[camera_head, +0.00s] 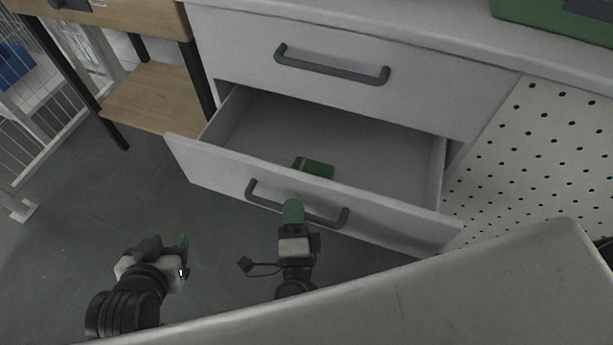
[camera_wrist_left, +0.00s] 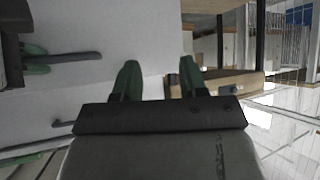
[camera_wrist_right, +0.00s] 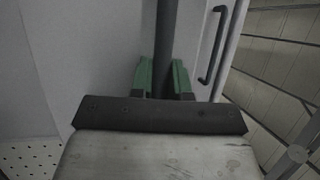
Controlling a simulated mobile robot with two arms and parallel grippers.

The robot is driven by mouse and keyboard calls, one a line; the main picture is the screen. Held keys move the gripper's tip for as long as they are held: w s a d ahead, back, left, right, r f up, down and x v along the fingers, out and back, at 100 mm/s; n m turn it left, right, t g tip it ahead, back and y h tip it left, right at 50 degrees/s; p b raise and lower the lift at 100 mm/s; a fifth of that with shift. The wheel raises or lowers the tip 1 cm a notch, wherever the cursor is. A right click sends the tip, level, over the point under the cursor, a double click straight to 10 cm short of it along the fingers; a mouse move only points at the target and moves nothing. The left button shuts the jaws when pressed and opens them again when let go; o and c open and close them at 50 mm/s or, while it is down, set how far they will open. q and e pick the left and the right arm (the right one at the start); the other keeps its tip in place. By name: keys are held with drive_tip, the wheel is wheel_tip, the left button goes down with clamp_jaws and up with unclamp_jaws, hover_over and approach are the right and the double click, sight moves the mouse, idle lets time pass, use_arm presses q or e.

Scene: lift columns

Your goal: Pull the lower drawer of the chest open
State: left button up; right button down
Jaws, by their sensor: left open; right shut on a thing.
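The lower drawer (camera_head: 390,215) of the grey-white chest is pulled well out, and its inside shows. Its dark bar handle (camera_head: 330,221) is on the front panel. My right gripper (camera_head: 293,210) is shut on this handle; in the right wrist view the dark bar (camera_wrist_right: 165,45) runs between the green fingers (camera_wrist_right: 163,75). My left gripper (camera_head: 182,250) is open and empty, low and left of the drawer front. Its two green fingers (camera_wrist_left: 158,78) stand apart in the left wrist view.
A green box (camera_head: 314,168) lies inside the lower drawer. The upper drawer (camera_head: 340,100) is closed, with its own handle (camera_head: 330,66). A wooden shelf unit (camera_head: 150,97) and a white wire rack (camera_head: 50,130) stand left. A perforated white panel (camera_head: 550,150) is right. Floor shows left of the drawer.

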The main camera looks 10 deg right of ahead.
use_arm(q)
drive_tip(key=shift+s+a+f+g, duration=0.25)
drive_tip(key=shift+s+f+g, duration=0.2)
drive_tip(key=shift+s+g, duration=0.15)
use_arm(e)
drive_tip(key=s+a, duration=0.4)
drive_tip(key=s, duration=0.3)
drive_tip(key=shift+a, duration=0.4)
drive_tip(key=shift+s, duration=0.1)
drive_tip(key=c, duration=1.1)
unclamp_jaws()
drive_tip(key=shift+f, duration=0.1)
